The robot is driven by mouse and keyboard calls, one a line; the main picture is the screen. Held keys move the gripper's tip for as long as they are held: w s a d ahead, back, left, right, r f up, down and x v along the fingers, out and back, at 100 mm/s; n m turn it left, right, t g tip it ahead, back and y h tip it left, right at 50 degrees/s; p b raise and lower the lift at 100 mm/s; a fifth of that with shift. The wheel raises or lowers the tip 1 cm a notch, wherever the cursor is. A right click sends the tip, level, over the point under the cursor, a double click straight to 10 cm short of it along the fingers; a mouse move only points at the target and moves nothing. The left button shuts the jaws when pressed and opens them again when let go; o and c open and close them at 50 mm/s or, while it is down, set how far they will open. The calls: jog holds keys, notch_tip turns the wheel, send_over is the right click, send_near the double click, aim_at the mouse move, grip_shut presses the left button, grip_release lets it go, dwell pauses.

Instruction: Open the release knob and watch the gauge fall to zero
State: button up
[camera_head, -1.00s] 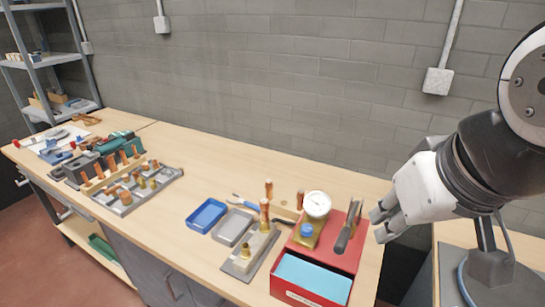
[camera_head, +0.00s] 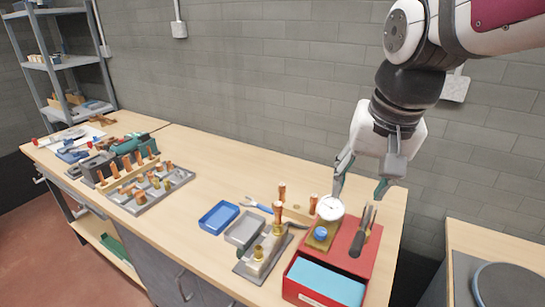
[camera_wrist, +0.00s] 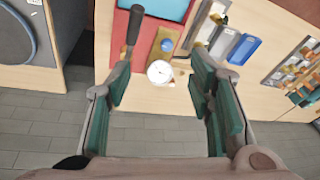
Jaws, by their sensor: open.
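The white round gauge (camera_head: 330,208) stands on a brass block on top of the red box (camera_head: 352,237). The blue release knob (camera_head: 320,233) sits on the same brass block, in front of the gauge. In the wrist view the gauge (camera_wrist: 160,72) and the blue knob (camera_wrist: 168,45) lie between my fingers, beyond their tips. My gripper (camera_head: 362,190) is open and empty, pointing down just above and behind the gauge. Its green-padded fingers are wide apart in the wrist view (camera_wrist: 160,85). The gauge's reading is too small to tell.
A dark-handled tool (camera_head: 362,232) stands on the red box right of the gauge. Copper fittings, a metal plate (camera_head: 262,258), a grey tray (camera_head: 245,230) and a blue tray (camera_head: 218,216) lie to the left. The bench (camera_head: 215,180) behind the trays is clear.

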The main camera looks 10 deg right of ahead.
jog(key=w+f+m+g, duration=0.25)
jog(key=w+f, duration=0.25)
jog(key=w, duration=0.3)
jog(key=m, duration=0.3)
send_near(321, 230)
jog(key=shift+g, duration=0.35)
jog(key=f, duration=0.3)
jog(key=f+p, duration=0.1)
jog(key=f, duration=0.4)
jog(key=shift+w+f, duration=0.25)
jog(key=shift+f, duration=0.1)
grip_shut()
